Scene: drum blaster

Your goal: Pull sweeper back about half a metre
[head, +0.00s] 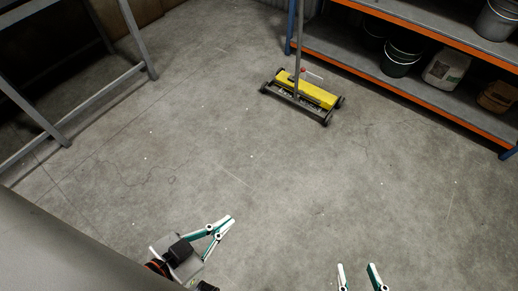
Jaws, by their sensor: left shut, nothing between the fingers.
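The yellow sweeper (316,93) stands on the concrete floor at the upper middle of the head view, close to the front of the shelf rack. It has dark wheels at its corners, a small red knob and a grey upright handle (299,45) that runs out of the top of the picture. My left gripper (231,218) is at the lower left of centre, shut and empty, well apart from the sweeper. My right gripper (357,266) is at the bottom edge, its two fingers spread with nothing between them. Neither gripper touches the sweeper.
An orange and blue shelf rack (432,91) with buckets (400,58) and a pale jug (446,68) fills the upper right. A grey metal frame (100,93) stands at the left. The concrete floor (290,170) between is open, with small white specks.

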